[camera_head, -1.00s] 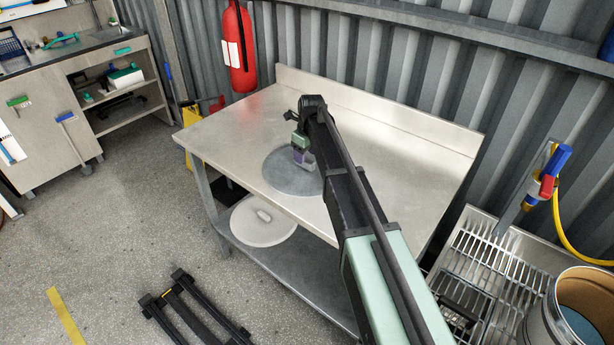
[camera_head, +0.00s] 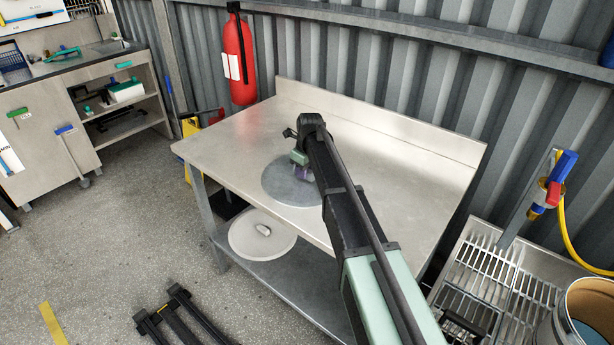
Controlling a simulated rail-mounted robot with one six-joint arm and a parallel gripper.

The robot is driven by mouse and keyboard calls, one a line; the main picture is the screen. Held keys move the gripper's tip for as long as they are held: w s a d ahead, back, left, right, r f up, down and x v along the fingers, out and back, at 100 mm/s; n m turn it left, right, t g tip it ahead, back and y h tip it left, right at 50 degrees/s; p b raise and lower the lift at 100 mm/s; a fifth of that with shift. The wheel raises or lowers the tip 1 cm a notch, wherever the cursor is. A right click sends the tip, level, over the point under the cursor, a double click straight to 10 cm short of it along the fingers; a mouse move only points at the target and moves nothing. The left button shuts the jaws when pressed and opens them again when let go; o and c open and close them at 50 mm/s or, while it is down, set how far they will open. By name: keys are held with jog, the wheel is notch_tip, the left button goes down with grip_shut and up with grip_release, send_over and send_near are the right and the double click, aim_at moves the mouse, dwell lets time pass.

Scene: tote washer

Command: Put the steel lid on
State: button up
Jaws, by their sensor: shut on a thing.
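The steel lid (camera_head: 278,188) is a flat grey disc at the middle of the steel table (camera_head: 232,139). My gripper (camera_head: 303,174) is over the lid, right of its centre, and shut on it. The lid's handle and the fingertips are mostly hidden by my arm, which also covers the lid's right part. I cannot tell whether the lid touches the tabletop or hangs just above it. An open round drum (camera_head: 572,318) stands at the lower right, cut off by the picture edge.
A white lid (camera_head: 245,240) lies on the table's lower shelf (camera_head: 300,281). A raised backsplash (camera_head: 380,119) edges the table's back. A wire-rack sink (camera_head: 500,275) and a spray hose (camera_head: 555,185) are at the right. The tabletop around the steel lid is clear.

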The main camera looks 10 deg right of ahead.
notch_tip(320, 180, up, 4)
jog(key=p, duration=0.4)
dwell(0.3)
